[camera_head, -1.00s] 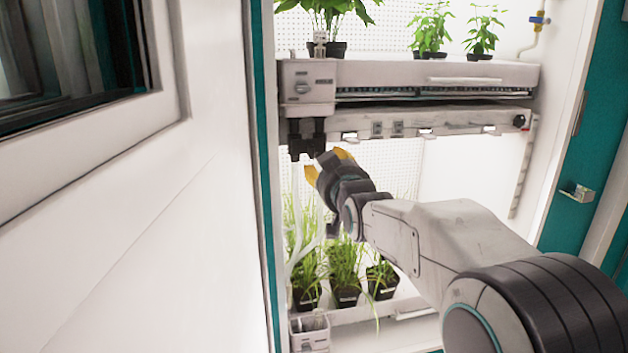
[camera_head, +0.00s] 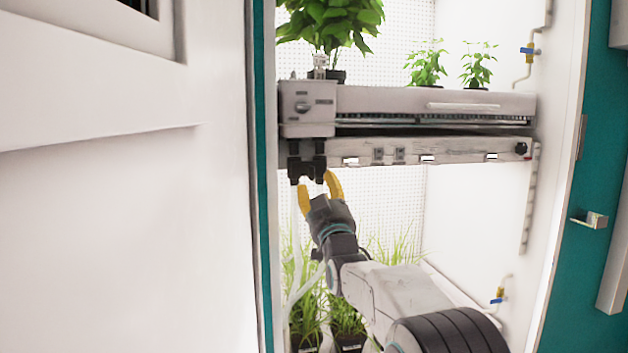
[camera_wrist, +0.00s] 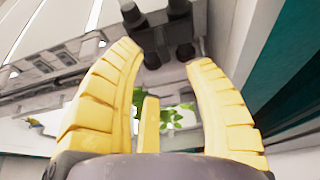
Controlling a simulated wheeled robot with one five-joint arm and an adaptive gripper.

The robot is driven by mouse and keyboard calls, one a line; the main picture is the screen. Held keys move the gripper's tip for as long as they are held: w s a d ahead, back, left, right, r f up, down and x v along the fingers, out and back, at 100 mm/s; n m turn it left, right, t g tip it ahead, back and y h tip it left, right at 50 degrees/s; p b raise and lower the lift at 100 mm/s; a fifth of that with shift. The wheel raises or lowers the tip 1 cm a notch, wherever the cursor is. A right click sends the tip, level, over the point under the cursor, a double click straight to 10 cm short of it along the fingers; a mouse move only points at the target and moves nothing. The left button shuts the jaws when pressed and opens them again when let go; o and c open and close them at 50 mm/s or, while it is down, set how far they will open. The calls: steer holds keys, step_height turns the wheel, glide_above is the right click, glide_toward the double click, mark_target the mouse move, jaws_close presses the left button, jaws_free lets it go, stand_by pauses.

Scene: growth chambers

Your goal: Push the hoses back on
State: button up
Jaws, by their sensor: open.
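The black twin fittings (camera_head: 306,160) hang under the left end of the upper shelf's control box (camera_head: 307,107). They also show in the wrist view (camera_wrist: 165,35), just past my fingertips. My gripper (camera_head: 318,184), with yellow fingers, is open and points up just below the fittings. Nothing is held between the fingers, which also show in the wrist view (camera_wrist: 164,62). Pale hoses (camera_head: 297,262) hang at the left below the fittings, beside my wrist. Their upper ends are partly hidden, and I cannot tell whether they are attached.
Leafy plants (camera_head: 333,25) stand on the upper shelf (camera_head: 440,101). Grassy plants (camera_head: 347,318) stand below, partly behind my arm. A white chamber door (camera_head: 120,220) fills the left. A teal frame (camera_head: 575,180) with a latch (camera_head: 590,219) is at the right.

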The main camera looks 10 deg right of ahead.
mark_target(314, 175)
steer(key=shift+w+r+b, duration=0.1)
steer(key=shift+w+b, duration=0.35)
steer(key=shift+w, duration=0.15)
steer(key=x, duration=0.2)
steer(key=shift+w+r, duration=0.2)
steer(key=shift+r, duration=0.05)
steer(key=shift+p+x, duration=0.5)
steer(key=shift+x, duration=0.75)
steer(key=shift+o, duration=0.4)
steer(key=shift+w, duration=0.1)
jaws_close()
